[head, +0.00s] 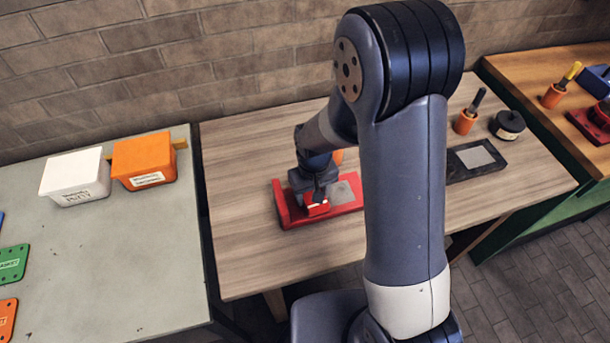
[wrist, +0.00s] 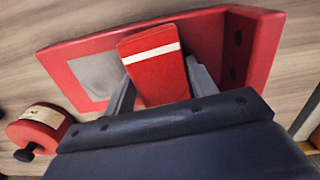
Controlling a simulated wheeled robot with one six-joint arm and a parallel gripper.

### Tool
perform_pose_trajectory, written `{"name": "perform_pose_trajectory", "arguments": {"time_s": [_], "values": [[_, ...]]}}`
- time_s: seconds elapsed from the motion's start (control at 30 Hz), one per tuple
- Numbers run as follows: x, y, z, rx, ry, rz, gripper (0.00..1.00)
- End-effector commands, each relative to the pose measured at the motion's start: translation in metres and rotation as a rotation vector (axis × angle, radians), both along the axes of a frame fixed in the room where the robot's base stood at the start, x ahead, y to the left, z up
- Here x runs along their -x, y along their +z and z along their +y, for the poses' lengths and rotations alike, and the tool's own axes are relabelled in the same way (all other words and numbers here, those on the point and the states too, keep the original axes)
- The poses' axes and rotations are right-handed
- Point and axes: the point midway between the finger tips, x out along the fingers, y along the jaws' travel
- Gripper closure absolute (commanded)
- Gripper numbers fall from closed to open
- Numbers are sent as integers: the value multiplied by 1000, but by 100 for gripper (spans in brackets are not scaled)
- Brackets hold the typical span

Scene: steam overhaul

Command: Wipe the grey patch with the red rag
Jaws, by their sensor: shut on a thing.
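The red rag (wrist: 154,75), a red pad with a white stripe, is held between the two grey fingers of my gripper (wrist: 155,90). In the head view the rag (head: 316,210) shows below my gripper (head: 314,195), over the red plate (head: 292,218). The grey patch (wrist: 92,76) is a pale square on the red plate (wrist: 60,52), just left of the rag in the wrist view. In the head view the patch (head: 344,193) lies right of my gripper. I cannot tell whether the rag touches the plate. The plate has a raised red wall at one end.
A red can (wrist: 40,128) with a label stands beside the plate. On the right of the wooden table (head: 240,250) are a dark tray (head: 475,158), an orange cup (head: 465,122) and a black tin (head: 507,125). White (head: 75,177) and orange (head: 144,160) tubs stand on the left table.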

Motion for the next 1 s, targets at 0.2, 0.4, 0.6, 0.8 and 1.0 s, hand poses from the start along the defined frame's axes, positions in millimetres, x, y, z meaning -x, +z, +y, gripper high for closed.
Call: {"name": "perform_pose_trajectory", "arguments": {"time_s": [0.2, 0.4, 0.6, 0.8, 1.0], "values": [[-2, 36, -2, -1, -2, -2, 75], [-3, 55, -3, -1, -3, -2, 75], [-4, 72, -5, -1, -4, -3, 75], [-5, 82, -5, -1, -5, -2, 75], [-4, 82, -6, -1, -5, -2, 75]]}}
